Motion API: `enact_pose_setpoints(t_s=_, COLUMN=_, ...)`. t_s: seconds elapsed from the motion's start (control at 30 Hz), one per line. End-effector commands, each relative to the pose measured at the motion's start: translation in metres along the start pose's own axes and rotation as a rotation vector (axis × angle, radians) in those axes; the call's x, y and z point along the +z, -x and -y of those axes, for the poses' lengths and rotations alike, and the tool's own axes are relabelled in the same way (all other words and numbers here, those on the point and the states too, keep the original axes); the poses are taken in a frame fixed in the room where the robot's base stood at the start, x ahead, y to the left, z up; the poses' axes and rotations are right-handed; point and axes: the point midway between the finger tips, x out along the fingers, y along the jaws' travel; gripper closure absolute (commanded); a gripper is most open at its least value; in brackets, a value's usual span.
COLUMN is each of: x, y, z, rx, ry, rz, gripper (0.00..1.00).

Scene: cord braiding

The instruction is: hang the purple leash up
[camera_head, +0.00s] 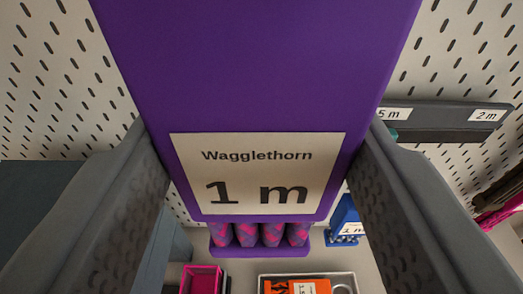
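The purple leash (255,75) is a purple card with a white label reading "Wagglethorn 1 m". Several purple cords with a pink pattern (272,235) show below the label, above a purple lower edge. The card fills the middle of the view, and its top runs out of the picture. My gripper (260,135) has one grey finger along each side edge of the card and is shut on it. Any hook or peg behind the card is hidden.
A white pegboard (45,75) with slots spans the back. A dark rail (445,130) with labels ending in "5 m" and "2 m" is at right. Below are a blue item (345,220), a pink box (203,280) and a pale tray (345,282) holding something orange. Dark and pink items edge the right.

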Motion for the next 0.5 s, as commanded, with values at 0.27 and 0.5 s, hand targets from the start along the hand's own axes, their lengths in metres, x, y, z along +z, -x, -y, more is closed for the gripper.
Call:
enact_pose_setpoints(t_s=0.27, x=0.004, y=-0.005, z=0.0, rx=0.0, ry=0.0, rz=0.0, gripper=0.75)
enact_pose_setpoints(t_s=0.5, x=0.001, y=-0.018, z=0.0, rx=0.0, ry=0.0, rz=0.0, gripper=0.75)
